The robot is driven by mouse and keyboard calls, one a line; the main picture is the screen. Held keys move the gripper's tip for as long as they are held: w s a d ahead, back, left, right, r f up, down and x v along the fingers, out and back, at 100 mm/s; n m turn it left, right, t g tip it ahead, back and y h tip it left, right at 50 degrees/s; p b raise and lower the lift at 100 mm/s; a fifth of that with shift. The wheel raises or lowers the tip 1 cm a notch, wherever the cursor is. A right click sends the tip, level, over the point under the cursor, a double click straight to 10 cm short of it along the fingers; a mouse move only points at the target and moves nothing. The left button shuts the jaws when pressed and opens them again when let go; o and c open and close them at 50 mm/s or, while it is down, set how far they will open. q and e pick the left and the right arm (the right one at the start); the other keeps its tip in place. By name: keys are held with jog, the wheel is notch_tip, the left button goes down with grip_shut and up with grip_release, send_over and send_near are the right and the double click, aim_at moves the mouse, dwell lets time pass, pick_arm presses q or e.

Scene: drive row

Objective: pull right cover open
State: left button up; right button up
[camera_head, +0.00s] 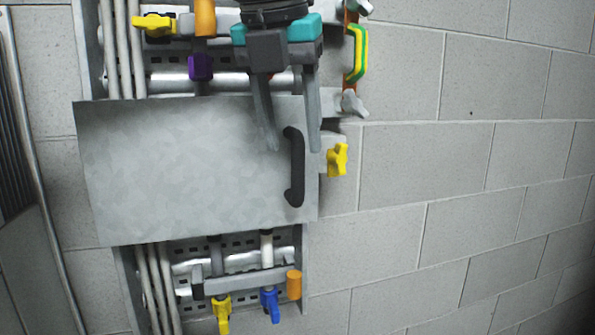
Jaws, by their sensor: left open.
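The cover (180,170) is a flat grey metal panel across the middle of the wall unit. A black bar handle (297,168) stands upright near its right edge. The cover looks shut over the unit. My left gripper (293,150) hangs down from the top of the view with its two grey fingers apart. The fingertips are at the height of the handle's upper end, one on each side of it in the picture. I cannot tell whether they touch it or how far in front they are. My right gripper is out of view.
Yellow valve handles (338,160), a purple knob (201,67) and a green-yellow handle (357,53) stick out around the cover. Below it are an orange cylinder (294,284) and a blue valve (270,304). The block wall (450,160) to the right is bare.

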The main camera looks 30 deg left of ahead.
aim_at(296, 154)
pick_arm(q)
jog(key=x, duration=0.6)
jog(key=shift+w+p, duration=0.15)
jog(key=shift+p, duration=0.2)
jog(key=shift+c, duration=0.2)
grip_shut()
dwell(0.9)
